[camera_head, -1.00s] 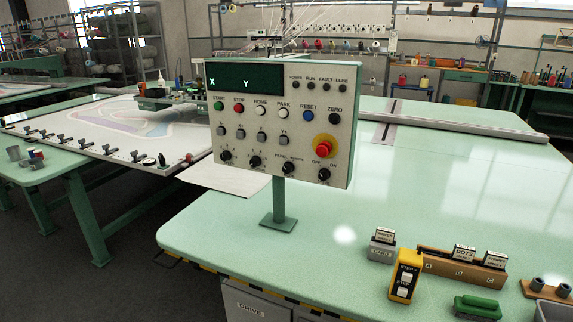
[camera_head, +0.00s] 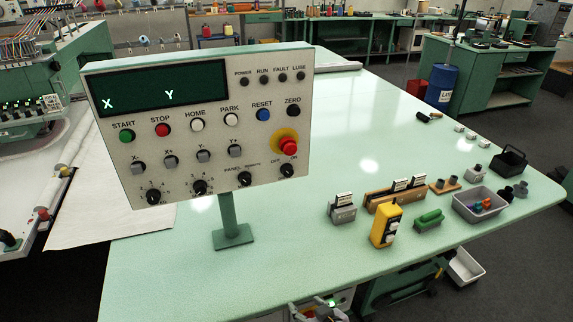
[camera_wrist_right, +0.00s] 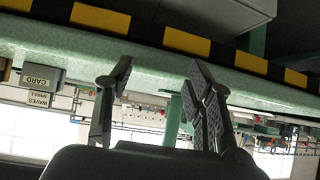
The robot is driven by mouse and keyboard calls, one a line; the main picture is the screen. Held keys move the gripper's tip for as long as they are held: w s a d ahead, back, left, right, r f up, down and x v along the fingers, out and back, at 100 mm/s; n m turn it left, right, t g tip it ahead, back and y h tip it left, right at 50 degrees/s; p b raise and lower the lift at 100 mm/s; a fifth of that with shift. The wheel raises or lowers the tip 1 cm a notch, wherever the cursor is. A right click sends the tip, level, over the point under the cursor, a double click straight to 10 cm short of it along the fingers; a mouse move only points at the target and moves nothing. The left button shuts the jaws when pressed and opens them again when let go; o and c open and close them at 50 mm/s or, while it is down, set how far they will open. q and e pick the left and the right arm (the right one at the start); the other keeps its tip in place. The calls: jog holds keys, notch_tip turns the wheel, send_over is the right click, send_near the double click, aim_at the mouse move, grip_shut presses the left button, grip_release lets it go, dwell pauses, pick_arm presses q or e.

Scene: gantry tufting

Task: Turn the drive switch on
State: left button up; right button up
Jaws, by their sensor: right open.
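The control panel (camera_head: 205,125) stands on a green post at the table's near side. A dark rotary knob (camera_head: 287,170) with OFF and ON marks sits at its lower right, under the red stop button (camera_head: 288,146). I cannot read which way the knob points. A pale box front (camera_head: 345,297) shows under the table edge; no switch is visible on it. My right gripper (camera_head: 318,310) is at the bottom edge, below the tabletop and apart from the panel. In the right wrist view its fingers (camera_wrist_right: 160,85) are spread and empty. My left gripper is out of view.
The striped table edge (camera_wrist_right: 185,40) crosses the wrist view.

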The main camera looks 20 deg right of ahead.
jog(key=w+d+r+t, duration=0.1)
jog(key=w+r+t, duration=0.35)
jog(key=r, duration=0.85)
jog(key=m+t+p, duration=0.1)
jog(key=t+p, duration=0.1)
jog(key=t, duration=0.1)
send_near(289, 174)
jog(key=shift+h, duration=0.4)
jog(key=w+p, duration=0.1)
jog(key=w, duration=0.4)
jog(key=w+p, duration=0.1)
jog(key=w, duration=0.2)
jog(key=shift+a+r+p, duration=0.1)
jog(key=shift+a+p, duration=0.25)
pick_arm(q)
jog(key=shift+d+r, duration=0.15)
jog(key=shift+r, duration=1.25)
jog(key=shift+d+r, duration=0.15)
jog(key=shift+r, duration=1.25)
pick_arm(e)
jog(key=shift+w, duration=0.65)
grip_shut()
